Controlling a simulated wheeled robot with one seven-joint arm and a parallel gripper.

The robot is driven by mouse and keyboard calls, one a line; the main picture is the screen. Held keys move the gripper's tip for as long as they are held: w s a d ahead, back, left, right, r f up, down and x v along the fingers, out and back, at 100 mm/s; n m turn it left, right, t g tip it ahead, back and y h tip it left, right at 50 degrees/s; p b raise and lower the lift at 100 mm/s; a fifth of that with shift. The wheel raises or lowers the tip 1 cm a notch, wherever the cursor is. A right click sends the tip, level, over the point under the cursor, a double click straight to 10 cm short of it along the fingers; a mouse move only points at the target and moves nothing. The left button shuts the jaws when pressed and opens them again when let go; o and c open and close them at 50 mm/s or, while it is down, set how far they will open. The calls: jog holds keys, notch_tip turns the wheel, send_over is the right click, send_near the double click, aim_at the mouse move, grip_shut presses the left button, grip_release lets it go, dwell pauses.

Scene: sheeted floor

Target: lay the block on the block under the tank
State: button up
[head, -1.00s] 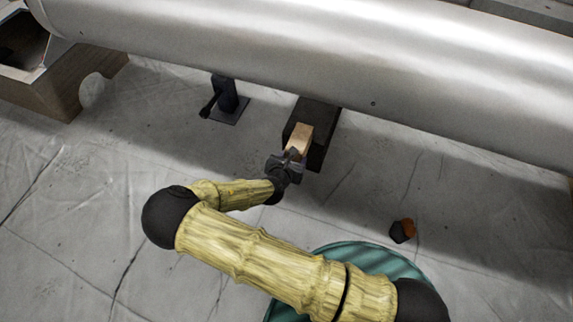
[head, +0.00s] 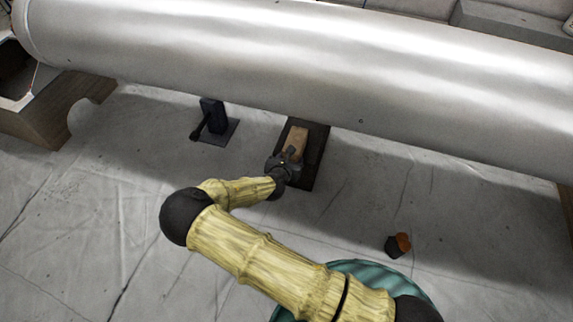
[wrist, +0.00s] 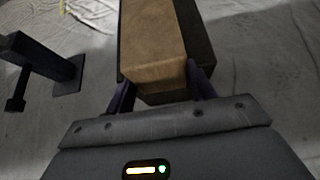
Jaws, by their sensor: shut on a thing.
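The light wooden block (head: 295,139) is between the fingers of my gripper (head: 287,158), which is shut on it. In the wrist view the wooden block (wrist: 152,45) fills the top middle, with my gripper (wrist: 160,88) at its near end. The dark block (head: 310,168) lies on the floor below the silver tank (head: 300,70), its far end at the tank's lower edge. The wooden block appears over the dark block; I cannot tell whether they touch. The dark block also shows beside and below it in the wrist view (wrist: 195,40).
A dark jack-like stand (head: 212,118) with a flat base stands left of the blocks, partly below the tank. A wooden cradle (head: 55,110) supports the tank at left. A small black and orange object (head: 398,244) lies on the floor at right. Sheeted floor between is clear.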

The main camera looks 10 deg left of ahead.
jog(key=shift+w+d, duration=0.2)
jog(key=shift+w, duration=0.65)
jog(key=shift+w+d, duration=0.2)
jog(key=shift+w, duration=0.6)
jog(key=shift+w+a, duration=0.1)
jog(key=shift+w, duration=0.1)
jog(key=o, duration=1.1)
